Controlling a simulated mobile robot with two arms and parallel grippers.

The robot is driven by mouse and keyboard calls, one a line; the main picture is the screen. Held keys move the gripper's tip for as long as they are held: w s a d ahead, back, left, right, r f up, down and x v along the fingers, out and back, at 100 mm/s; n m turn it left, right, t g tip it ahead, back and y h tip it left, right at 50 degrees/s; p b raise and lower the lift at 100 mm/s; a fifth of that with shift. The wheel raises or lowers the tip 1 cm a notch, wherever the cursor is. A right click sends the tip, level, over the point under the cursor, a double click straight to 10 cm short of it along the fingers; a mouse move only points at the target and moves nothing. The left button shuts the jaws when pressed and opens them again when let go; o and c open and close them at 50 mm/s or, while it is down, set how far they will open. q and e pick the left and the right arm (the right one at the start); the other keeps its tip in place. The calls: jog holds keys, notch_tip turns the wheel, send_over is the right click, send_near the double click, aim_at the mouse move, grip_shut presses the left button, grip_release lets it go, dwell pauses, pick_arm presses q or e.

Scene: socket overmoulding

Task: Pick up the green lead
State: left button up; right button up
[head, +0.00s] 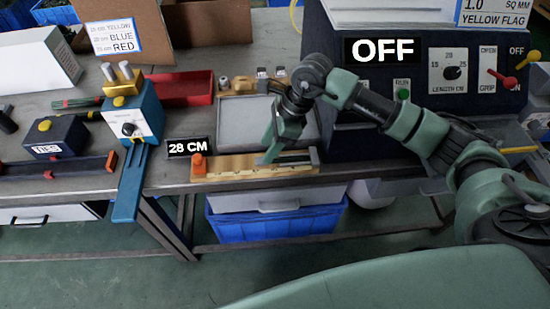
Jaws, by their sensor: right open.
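My right gripper (268,150) reaches in from the right and points down over the wooden measuring board (228,167) at the table's front edge. Its jaws are open, with the fingertips close to the board's right part. I cannot clearly make out a green lead; the gripper and its green fingers hide part of the board there, and whether a lead lies between the fingers is too small to tell. My left gripper is not in view.
The machine marked OFF (400,75) stands right, a blue-and-white device (138,115) left. A blue crate (275,226) sits below.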

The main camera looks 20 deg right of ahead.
aim_at(260, 159)
jog(key=x, duration=0.4)
jog(key=shift+a+p, duration=0.15)
jog(key=shift+p, duration=0.2)
grip_shut()
jog(key=shift+r, duration=0.15)
